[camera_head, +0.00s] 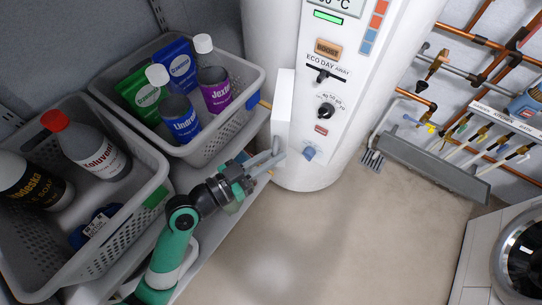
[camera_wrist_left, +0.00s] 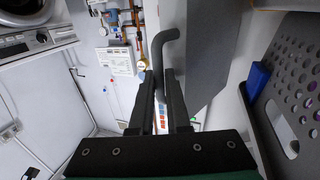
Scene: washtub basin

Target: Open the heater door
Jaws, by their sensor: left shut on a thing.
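The heater (camera_head: 330,165) is a white upright cylinder with a front control panel in the head view. Its white door (camera_head: 284,105) stands out from the left side of the front, so it is at least partly open. In the left wrist view the door is a grey panel (camera_wrist_left: 213,55), with a bent grey handle (camera_wrist_left: 158,48) at its edge. My left gripper (camera_head: 270,160) is at the door's lower end. In the wrist view its dark fingers (camera_wrist_left: 164,82) are closed around the handle's lower part. My right gripper is not in view.
Two grey baskets, a rear one (camera_head: 238,120) and a front one (camera_head: 148,205), hold bottles beside my left arm. Copper pipes (camera_head: 470,38) and valves line the right wall. A washing machine (camera_head: 485,250) stands lower right. The floor (camera_head: 340,240) before the heater is clear.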

